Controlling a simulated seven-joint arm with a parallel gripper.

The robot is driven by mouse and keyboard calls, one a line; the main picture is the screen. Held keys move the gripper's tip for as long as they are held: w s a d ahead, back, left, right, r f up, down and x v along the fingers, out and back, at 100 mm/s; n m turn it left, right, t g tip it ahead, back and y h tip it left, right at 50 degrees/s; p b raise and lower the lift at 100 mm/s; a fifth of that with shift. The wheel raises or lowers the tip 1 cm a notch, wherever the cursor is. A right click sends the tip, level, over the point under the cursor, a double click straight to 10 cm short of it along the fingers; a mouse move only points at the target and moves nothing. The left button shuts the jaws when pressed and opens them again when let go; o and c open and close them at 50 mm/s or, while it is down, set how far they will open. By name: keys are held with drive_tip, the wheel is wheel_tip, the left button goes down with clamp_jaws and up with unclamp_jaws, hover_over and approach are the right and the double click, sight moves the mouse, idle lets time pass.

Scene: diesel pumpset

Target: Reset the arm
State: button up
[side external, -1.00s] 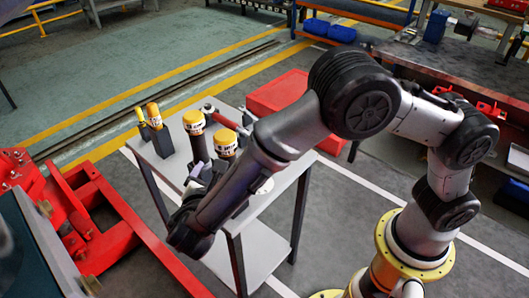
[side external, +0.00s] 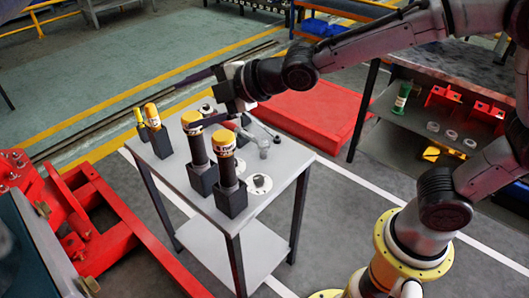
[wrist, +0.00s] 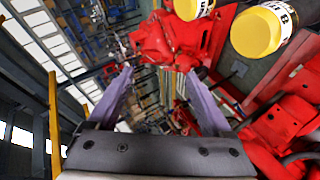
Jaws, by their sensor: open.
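My gripper (side external: 182,104) is raised above the back of the grey table (side external: 175,170) and points left, with its fingers spread. In the wrist view, the purple-grey fingers (wrist: 158,75) are apart with nothing held between them. Two large yellow-capped cylinders stand upright in black holders on the table, one at the front (side external: 227,172) and one just behind it (side external: 197,150). The lower finger looks close to the rear cap in the side view; contact cannot be told. Both yellow caps also show at the top of the wrist view, one (wrist: 262,30) nearer than the other (wrist: 192,8).
Two slimmer yellow-topped tools (side external: 154,118) stand in black holders at the table's left corner. Small metal parts (side external: 260,183) lie on the right side. A red frame (side external: 90,220) is to the left, a red bin (side external: 310,115) behind, and a dark workbench (side external: 440,95) to the right.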

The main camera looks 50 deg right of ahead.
drive_tip(key=s+d+r+m+h, duration=0.3)
drive_tip(key=s+d+m, duration=0.5)
drive_tip(key=d, duration=0.3)
drive_tip(key=s+d+f+m+g, duration=0.2)
drive_tip(key=s+m, duration=0.1)
drive_tip(key=s, duration=0.3)
drive_tip(key=s+d+f+m+g+h, duration=0.1)
drive_tip(key=s+d+f+m+g, duration=0.1)
drive_tip(key=s, duration=0.5)
drive_tip(key=s+d+f+m+g+h, duration=0.1)
drive_tip(key=s+d+f+m+g, duration=0.1)
drive_tip(key=s+m, duration=0.3)
drive_tip(key=shift+s+d+f+m, duration=0.25)
drive_tip(key=shift+s+d, duration=0.5)
drive_tip(key=shift+s, duration=0.4)
